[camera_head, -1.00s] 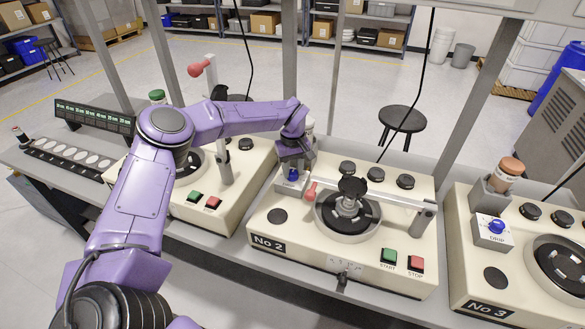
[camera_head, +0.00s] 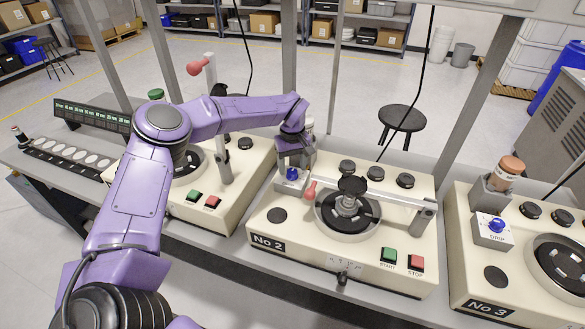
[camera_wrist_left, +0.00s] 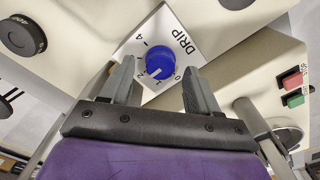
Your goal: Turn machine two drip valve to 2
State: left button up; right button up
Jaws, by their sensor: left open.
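The drip valve of machine two is a blue knob (camera_wrist_left: 161,59) on a pale plate marked DRIP, with a numbered scale. Its white pointer line faces the low-number side of the scale; I cannot tell the exact number. In the head view the knob (camera_head: 292,174) sits at the back left of the No 2 machine (camera_head: 325,258). My left gripper (camera_wrist_left: 158,68) is open, its two fingers on either side of the knob in the wrist view, with gaps showing. In the head view the left gripper (camera_head: 292,164) is just above the knob. My right gripper is not in view.
A red-tipped arm (camera_head: 310,190) lies across the No 2 machine, close right of the knob. Green START (camera_head: 389,256) and red STOP (camera_head: 416,263) buttons are at its front. The No 3 machine (camera_head: 480,285) stands at right, another machine (camera_head: 235,200) at left.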

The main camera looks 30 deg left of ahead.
aim_at(293, 171)
pick_arm(q)
notch_tip(293, 171, up, 10)
jog(key=b, duration=0.2)
jog(key=shift+f, duration=0.25)
jog(key=shift+d, duration=0.1)
